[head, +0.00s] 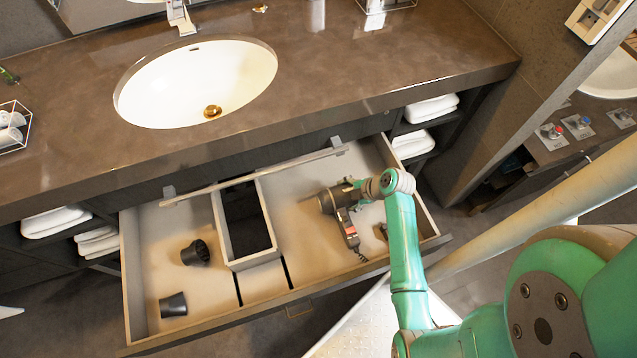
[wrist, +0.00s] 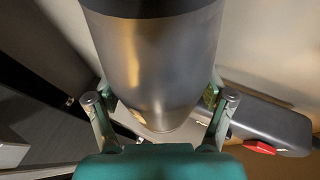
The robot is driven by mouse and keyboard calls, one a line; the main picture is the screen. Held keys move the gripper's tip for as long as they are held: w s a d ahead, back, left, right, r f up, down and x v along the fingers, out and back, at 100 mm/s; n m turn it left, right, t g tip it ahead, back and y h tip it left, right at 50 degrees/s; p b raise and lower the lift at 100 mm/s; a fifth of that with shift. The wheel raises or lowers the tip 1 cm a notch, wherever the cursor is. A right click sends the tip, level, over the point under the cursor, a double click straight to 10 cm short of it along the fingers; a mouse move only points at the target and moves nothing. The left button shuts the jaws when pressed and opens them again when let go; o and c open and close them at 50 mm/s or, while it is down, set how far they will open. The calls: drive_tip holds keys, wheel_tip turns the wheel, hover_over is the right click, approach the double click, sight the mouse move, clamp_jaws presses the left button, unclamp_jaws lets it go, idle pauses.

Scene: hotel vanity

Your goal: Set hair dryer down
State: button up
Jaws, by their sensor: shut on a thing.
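The hair dryer (head: 325,203) is a dark grey barrel with a handle and a red switch, over the right part of the open drawer (head: 158,235). Its handle points toward the drawer's front. My gripper (head: 364,190) is shut on the barrel. In the wrist view the metallic barrel (wrist: 155,60) fills the space between my two fingers, and the handle with the red switch lies to the right. The dryer is low in the drawer. I cannot tell whether it touches the drawer floor.
Two black attachments, one upper (head: 196,253) and one lower (head: 173,305), lie in the drawer's left part. A dark open box (head: 245,218) divides the drawer. The counter (head: 380,75) with a sink (head: 195,82) overhangs behind. Folded towels (head: 432,108) sit on side shelves.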

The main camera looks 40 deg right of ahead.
drive_tip(key=w+a, duration=0.1)
drive_tip(key=w, duration=0.3)
drive_tip(key=w+a, duration=0.1)
drive_tip(key=w, duration=0.2)
drive_tip(key=shift+a, duration=0.3)
drive_tip(key=w, duration=0.1)
drive_tip(key=w+a, duration=0.1)
drive_tip(key=w, duration=0.1)
drive_tip(key=shift+a, duration=0.1)
drive_tip(key=shift+s+f, duration=0.15)
drive_tip(key=shift+f, duration=0.45)
drive_tip(key=o, duration=1.6)
drive_tip(key=shift+f, duration=0.15)
drive_tip(key=shift+o, duration=0.2)
drive_tip(key=v, duration=0.7)
drive_tip(key=shift+s+r, duration=0.15)
drive_tip(key=shift+r, duration=0.2)
